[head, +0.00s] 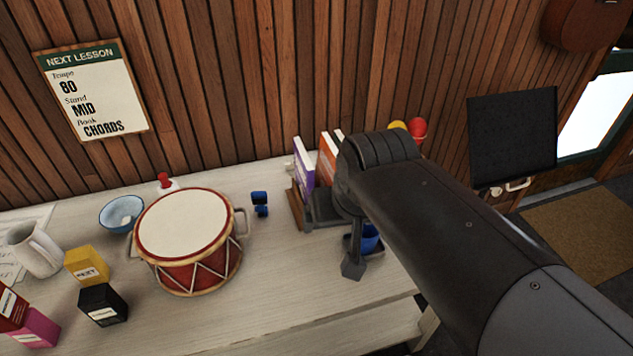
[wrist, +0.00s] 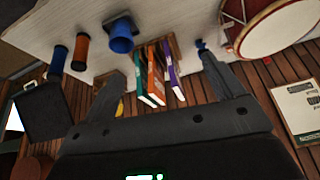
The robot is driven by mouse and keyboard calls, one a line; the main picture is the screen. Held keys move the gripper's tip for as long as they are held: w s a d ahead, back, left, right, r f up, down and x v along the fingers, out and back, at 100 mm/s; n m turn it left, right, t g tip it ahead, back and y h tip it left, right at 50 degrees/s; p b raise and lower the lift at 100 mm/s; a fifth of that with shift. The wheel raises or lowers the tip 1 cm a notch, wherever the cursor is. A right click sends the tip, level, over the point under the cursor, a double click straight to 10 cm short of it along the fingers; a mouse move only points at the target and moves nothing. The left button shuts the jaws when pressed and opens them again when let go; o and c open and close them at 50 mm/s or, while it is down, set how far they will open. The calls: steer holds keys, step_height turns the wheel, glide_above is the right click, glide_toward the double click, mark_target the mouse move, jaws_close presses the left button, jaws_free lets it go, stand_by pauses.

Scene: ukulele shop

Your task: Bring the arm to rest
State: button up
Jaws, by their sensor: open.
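My arm (head: 455,235) reaches in from the lower right of the head view and ends over the right part of the pale table (head: 290,318). My gripper (head: 334,238) hangs in front of the book rack (head: 297,210) and is partly hidden by my own wrist. In the wrist view, my gripper (wrist: 160,70) has its two fingers wide apart, with nothing held between them. A purple book (wrist: 173,70), an orange book (wrist: 155,78) and a green book (wrist: 147,92) appear beyond and between the fingers. I cannot tell how close the fingers are to the rack.
A blue cup (head: 369,238) is partly hidden by my arm; it also shows in the wrist view (wrist: 121,38). A red drum (head: 190,245), a bowl (head: 122,213), a mug (head: 36,250) and small boxes (head: 102,303) stand left. A black stand (head: 512,135) is right.

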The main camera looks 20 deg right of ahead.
steer(key=shift+s+a+r+n, duration=0.15)
steer(key=shift+s+a+n, duration=0.25)
steer(key=shift+s+n, duration=0.3)
steer(key=shift+o, duration=0.3)
